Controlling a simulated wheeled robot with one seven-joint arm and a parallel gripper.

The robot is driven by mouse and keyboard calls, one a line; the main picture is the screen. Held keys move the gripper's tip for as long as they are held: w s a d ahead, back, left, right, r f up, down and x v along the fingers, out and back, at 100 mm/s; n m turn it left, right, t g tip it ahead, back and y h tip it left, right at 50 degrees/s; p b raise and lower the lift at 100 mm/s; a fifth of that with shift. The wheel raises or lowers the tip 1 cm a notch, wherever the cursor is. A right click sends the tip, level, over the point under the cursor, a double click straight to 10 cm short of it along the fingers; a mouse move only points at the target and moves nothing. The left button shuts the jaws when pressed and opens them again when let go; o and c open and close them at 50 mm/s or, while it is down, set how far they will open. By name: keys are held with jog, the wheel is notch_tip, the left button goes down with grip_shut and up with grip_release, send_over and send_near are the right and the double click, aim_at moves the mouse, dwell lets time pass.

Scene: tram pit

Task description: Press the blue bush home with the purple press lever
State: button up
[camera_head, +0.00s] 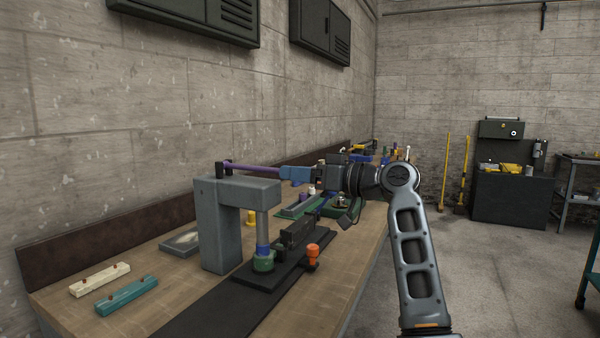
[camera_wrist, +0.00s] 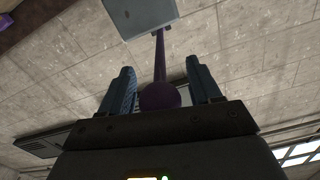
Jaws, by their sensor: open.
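The grey press (camera_head: 215,240) stands on the bench. Its purple press lever (camera_head: 252,169) sticks out to the right from the top, roughly level. My gripper (camera_head: 285,173) is at the lever's free end, with its blue fingers pointing toward the press. In the wrist view, the open fingers of my gripper (camera_wrist: 159,80) stand on both sides of the purple lever (camera_wrist: 160,55), with gaps to its round knob (camera_wrist: 160,96). The blue bush (camera_head: 263,249) shows as a thin band below the grey ram, at the top of a green holder (camera_head: 263,263).
A black block (camera_head: 297,231) and an orange knob (camera_head: 313,251) stand right of the holder. Cream (camera_head: 100,280) and teal (camera_head: 127,296) bars lie at the front left. A green tray (camera_head: 295,207) sits behind the press. The wall runs close along the bench's left side.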

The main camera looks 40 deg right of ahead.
grip_shut()
dwell(0.7)
